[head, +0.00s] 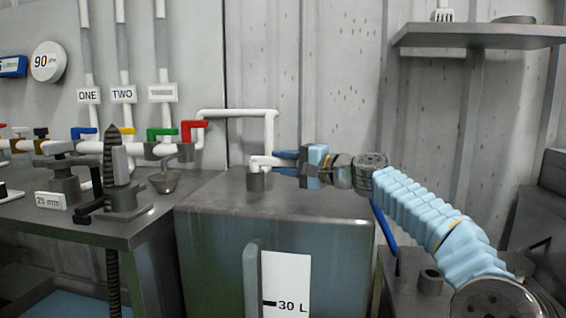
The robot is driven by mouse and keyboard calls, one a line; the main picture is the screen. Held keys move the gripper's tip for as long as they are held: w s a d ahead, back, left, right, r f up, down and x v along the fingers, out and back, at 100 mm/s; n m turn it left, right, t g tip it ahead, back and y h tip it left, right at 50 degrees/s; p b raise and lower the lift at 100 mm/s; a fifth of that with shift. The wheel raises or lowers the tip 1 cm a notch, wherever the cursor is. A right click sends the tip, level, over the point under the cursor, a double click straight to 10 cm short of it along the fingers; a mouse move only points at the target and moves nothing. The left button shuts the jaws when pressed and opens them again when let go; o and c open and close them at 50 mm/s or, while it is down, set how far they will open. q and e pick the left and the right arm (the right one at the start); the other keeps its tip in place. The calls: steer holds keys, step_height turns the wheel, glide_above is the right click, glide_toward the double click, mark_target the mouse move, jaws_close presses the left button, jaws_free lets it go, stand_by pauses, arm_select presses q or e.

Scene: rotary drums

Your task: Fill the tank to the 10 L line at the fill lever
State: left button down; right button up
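The grey metal tank (205,245) stands in the middle of the head view. A white gauge strip (287,270) on its front carries a mark labelled 30 L; no 10 L line shows in view. My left gripper is out of view.
A bench (110,232) at the left carries a 25 mm label and dark fittings. Behind it, white pipes have blue, yellow, green and red handles (192,128) and labels ONE and TWO. A wall shelf (480,36) is at the upper right.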

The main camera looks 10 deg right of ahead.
steer(key=o, duration=0.4)
steer(key=shift+s+d+f, duration=0.1)
steer(key=shift+s+d, duration=0.1)
steer(key=shift+d, duration=0.1)
steer(key=b+v, duration=0.3)
steer(key=v, duration=0.9)
steer(key=shift+b, duration=0.4)
steer(key=shift+s+d, duration=0.35)
steer(key=shift+s, duration=0.05)
